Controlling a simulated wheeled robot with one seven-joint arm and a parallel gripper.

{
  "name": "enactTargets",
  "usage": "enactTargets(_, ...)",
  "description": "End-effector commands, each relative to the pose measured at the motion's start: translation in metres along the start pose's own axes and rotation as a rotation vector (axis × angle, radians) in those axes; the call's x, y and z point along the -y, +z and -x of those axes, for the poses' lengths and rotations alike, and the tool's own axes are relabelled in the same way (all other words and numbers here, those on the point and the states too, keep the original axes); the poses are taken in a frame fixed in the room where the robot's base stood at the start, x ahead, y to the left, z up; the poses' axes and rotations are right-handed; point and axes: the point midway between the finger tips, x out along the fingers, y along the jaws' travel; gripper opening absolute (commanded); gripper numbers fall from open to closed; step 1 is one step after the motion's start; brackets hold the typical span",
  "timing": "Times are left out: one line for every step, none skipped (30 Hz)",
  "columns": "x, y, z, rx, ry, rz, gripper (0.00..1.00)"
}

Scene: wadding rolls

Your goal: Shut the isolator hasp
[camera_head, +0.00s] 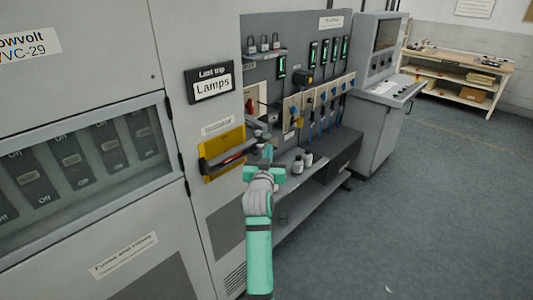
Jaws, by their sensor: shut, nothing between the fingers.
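The isolator is a yellow plate (222,139) on the grey cabinet front, below a small white label (217,126). A dark handle bar with a red part (232,154) lies across the plate, sloping up to the right. The hasp is too small to make out for certain, and its position cannot be told. My gripper (267,153) is just right of the handle's right end, shut and empty. Whether it touches the handle cannot be told. My gripper and wrist hide part of the area behind them.
A "Last trip Lamps" sign (212,83) sits above the isolator. Padlocks (264,43) hang on the panel to the right. Small white bottles (298,164) stand on a shelf right of my gripper. A control console (375,100) stands farther back; the floor (430,200) at right is clear.

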Motion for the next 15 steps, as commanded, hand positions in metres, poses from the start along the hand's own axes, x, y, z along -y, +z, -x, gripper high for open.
enactTargets(0.0, 0.0, 0.0, 0.0, 0.0, 0.0, 0.0)
enactTargets(0.0, 0.0, 0.0, 0.0, 0.0, 0.0, 0.0)
enactTargets(0.0, 0.0, 0.0, 0.0, 0.0, 0.0, 0.0)
enactTargets(0.0, 0.0, 0.0, 0.0, 0.0, 0.0, 0.0)
enactTargets(0.0, 0.0, 0.0, 0.0, 0.0, 0.0, 0.0)
enactTargets(0.0, 0.0, 0.0, 0.0, 0.0, 0.0, 0.0)
enactTargets(0.0, 0.0, 0.0, 0.0, 0.0, 0.0, 0.0)
enactTargets(-0.001, 0.0, 0.001, 0.0, 0.0, 0.0, 0.0)
enactTargets(-0.002, 0.0, 0.001, 0.001, -0.001, 0.0, 0.0)
enactTargets(-0.003, 0.001, 0.002, 0.001, -0.001, -0.001, 0.0)
enactTargets(-0.005, 0.001, 0.003, 0.001, -0.001, -0.001, 0.0)
enactTargets(-0.008, 0.001, 0.005, 0.001, -0.001, 0.0, 0.0)
enactTargets(-0.011, 0.001, 0.006, 0.0, -0.001, 0.001, 0.0)
enactTargets(-0.014, 0.0, 0.009, 0.0, -0.001, 0.0, 0.0)
enactTargets(-0.017, 0.0, 0.011, 0.0, -0.004, -0.001, 0.0)
